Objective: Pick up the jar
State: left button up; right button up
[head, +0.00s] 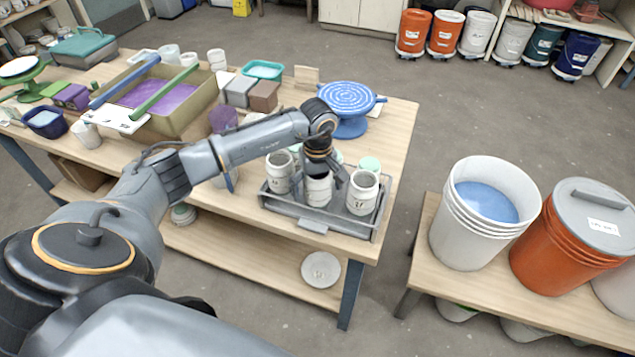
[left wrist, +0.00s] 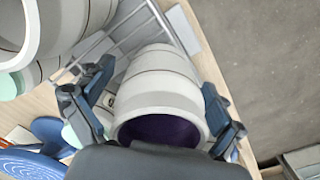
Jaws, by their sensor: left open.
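Several white jars with dark markings stand in a grey tray (head: 313,226) at the table's front right corner. The left (head: 279,174), middle (head: 318,190) and right (head: 362,193) jars form the front row. My left gripper (head: 322,172) is down over the tray, at the middle jar's top. In the left wrist view, its two dark fingers stand open on either side of a white jar (left wrist: 162,85) with a dark purple inside. I cannot tell whether they touch it. Another white jar (left wrist: 85,22) is close at upper left. My right gripper is not in view.
A blue banding wheel (head: 347,97) stands just behind the tray. A glaze basin (head: 190,113) with sticks across it and small containers fill the left of the table. A lower bench with a white bucket (head: 465,240) and orange bucket (head: 548,262) stands at right, across a gap.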

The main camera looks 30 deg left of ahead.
pick_arm(q)
jog(key=shift+f, duration=0.1)
jog(key=shift+c, duration=0.5)
jog(key=c, duration=0.7)
jog(key=shift+s, duration=0.1)
jog(key=c, duration=0.6)
jog(key=shift+c, duration=0.2)
